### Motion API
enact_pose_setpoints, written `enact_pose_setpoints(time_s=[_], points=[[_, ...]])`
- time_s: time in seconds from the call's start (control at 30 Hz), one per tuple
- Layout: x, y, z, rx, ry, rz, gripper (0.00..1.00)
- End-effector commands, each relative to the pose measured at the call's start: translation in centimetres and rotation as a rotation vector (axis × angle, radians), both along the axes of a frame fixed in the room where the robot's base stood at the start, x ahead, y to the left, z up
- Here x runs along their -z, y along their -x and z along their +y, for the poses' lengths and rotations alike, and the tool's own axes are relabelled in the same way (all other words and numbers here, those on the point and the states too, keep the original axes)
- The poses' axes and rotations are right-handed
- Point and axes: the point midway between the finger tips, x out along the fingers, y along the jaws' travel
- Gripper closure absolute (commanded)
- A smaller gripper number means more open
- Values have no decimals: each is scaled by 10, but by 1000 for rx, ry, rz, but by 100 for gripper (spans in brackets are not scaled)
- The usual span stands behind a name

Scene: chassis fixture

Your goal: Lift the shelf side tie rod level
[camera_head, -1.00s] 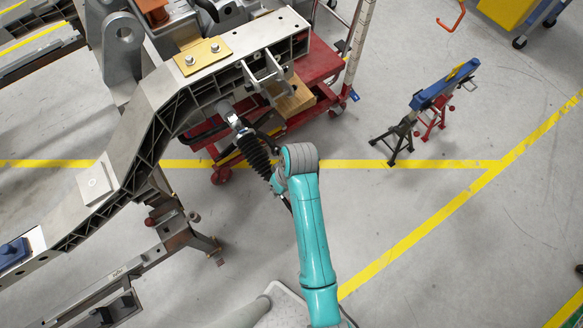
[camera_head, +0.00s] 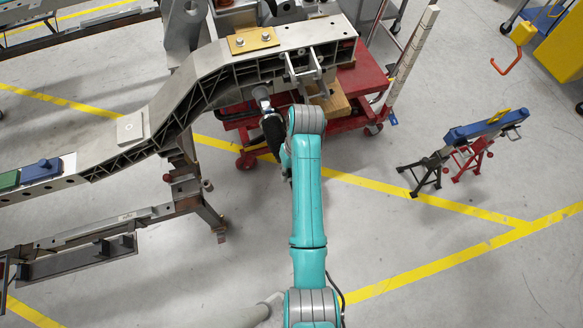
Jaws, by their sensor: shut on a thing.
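The tie rod (camera_head: 272,131) shows a bright metal joint end and a black ribbed boot. Its upper end meets the underside of the silver cast beam (camera_head: 170,103), by a round grey boss. The rod runs down and slightly right from there, and its lower part is hidden by my teal arm. Whether it is level cannot be told from this overhead view. My gripper (camera_head: 287,166) is mostly hidden under my wrist, with only a dark sliver showing beside it at the rod. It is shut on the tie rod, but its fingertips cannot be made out.
A red wheeled cart (camera_head: 362,82) with a wooden block (camera_head: 331,104) stands under the beam's right end. A rusty steel stand (camera_head: 190,190) is left of my arm. A blue bar (camera_head: 485,127) rests on black and red stands at right. Floor between is clear.

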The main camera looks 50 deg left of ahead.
Motion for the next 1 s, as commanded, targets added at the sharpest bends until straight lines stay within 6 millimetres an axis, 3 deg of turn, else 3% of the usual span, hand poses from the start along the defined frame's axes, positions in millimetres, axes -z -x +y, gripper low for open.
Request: enact_pose_setpoints(time_s=[0.1,0.13,0.2,0.8,1.0], points=[[-7,-3,3,1,-10,-8,100],[-7,-3,3,1,-11,-8,77],[-6,-3,3,1,-10,-8,59],[-2,-1,1,0,-4,-4,58],[-11,-16,-8,15,-29,-56,58]])
